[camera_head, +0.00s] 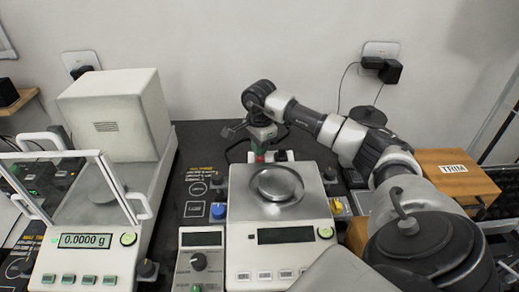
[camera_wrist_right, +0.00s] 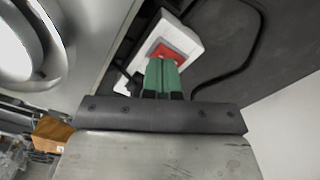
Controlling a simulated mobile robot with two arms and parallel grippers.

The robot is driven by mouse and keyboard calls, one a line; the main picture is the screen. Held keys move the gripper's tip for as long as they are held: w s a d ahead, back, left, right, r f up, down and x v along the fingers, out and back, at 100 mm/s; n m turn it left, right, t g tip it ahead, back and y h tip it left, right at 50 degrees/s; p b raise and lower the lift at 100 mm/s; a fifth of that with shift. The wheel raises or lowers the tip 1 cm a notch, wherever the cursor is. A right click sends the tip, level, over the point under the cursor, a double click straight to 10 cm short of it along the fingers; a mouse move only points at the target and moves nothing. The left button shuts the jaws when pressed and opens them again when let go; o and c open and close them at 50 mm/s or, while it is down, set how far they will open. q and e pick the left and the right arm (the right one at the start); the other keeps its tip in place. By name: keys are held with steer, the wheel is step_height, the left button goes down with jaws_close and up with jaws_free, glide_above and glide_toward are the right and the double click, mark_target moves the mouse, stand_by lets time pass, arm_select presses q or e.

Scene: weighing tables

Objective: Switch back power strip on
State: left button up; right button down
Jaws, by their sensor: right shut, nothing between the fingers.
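The back power strip (camera_wrist_right: 190,41) is a white bar with a red rocker switch (camera_wrist_right: 172,52), lying on the dark table behind the middle scale. In the head view a small part of the power strip (camera_head: 281,155) shows beside my right gripper (camera_head: 259,156). My right gripper points down there, and its green fingertips (camera_wrist_right: 163,76) are shut with nothing between them. In the right wrist view they overlap the near edge of the red switch. I cannot tell whether they touch it, and the switch position is unclear. My left gripper is not in view.
The middle scale (camera_head: 240,207) with a round steel pan stands just in front of the strip; its display is dark. A balance (camera_head: 117,262) reading 0.0000 g is at left. A wooden TRIM box (camera_head: 465,184) is at right. A black cable (camera_wrist_right: 257,45) runs near the strip.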

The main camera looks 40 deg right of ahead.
mark_target(260, 158)
steer(key=shift+f+b, duration=0.7)
steer(key=shift+f, duration=0.45)
stand_by(0.4)
steer(key=shift+r+p, duration=0.75)
steer(key=shift+r, duration=0.15)
steer(key=shift+r+p, duration=1.8)
steer(key=shift+r, duration=0.8)
